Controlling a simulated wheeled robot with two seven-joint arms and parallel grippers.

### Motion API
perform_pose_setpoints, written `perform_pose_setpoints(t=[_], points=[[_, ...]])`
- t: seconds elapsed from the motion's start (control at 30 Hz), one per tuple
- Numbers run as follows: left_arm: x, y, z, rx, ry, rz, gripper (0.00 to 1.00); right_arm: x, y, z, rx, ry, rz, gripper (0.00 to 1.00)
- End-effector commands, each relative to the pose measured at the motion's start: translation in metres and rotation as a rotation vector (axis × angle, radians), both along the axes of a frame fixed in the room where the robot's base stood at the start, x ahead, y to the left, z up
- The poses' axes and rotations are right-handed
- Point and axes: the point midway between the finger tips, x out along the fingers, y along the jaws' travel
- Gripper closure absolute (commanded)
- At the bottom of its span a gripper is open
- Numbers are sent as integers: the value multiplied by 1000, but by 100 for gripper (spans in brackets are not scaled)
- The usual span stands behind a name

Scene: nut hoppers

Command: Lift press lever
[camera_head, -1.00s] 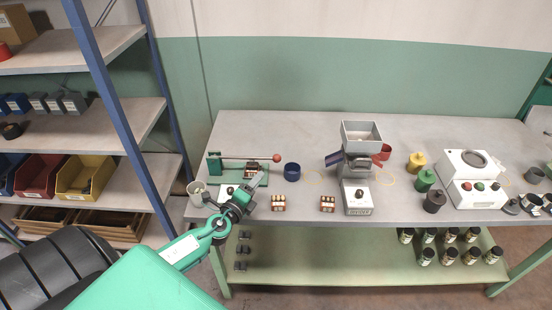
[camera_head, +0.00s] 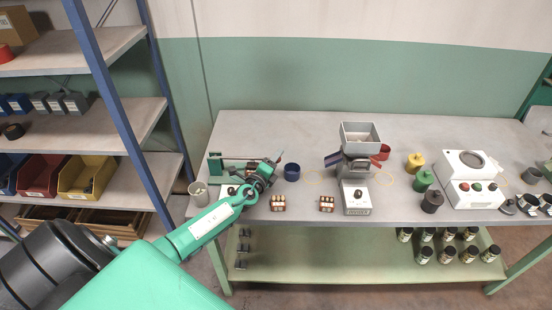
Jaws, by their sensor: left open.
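The green press (camera_head: 214,164) stands at the left end of the workbench. Its lever (camera_head: 236,157) runs flat to the right from the press post. The red ball at the lever's end, seen earlier, is hidden behind my left gripper (camera_head: 278,158). The gripper is open, at the lever's right end. I cannot tell whether its fingers touch the ball or surround it. My left arm comes in from the lower left and covers part of the press base. My right gripper is not in view.
A dark blue cup (camera_head: 292,172) stands just right of my left gripper. A light grey cup (camera_head: 199,193) stands at the bench's left edge. Small brown blocks (camera_head: 278,203) lie near the front edge. A grey hopper (camera_head: 360,135) stands mid-bench. The back of the bench is clear.

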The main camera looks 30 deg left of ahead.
Motion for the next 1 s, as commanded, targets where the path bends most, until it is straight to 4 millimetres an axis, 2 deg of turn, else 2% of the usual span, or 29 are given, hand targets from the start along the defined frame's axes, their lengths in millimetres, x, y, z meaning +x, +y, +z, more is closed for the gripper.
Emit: perform_pose_setpoints(t=[0.13,0.43,0.47,0.7,1.0], points=[[8,1,0,0,0,0,52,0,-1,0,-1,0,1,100],[9,1,0,0,1,0,52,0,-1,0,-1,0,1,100],[9,1,0,0,1,0,54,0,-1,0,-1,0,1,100],[9,1,0,0,0,0,100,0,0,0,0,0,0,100],[9,1,3,-16,-11,0,100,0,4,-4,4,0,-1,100]])
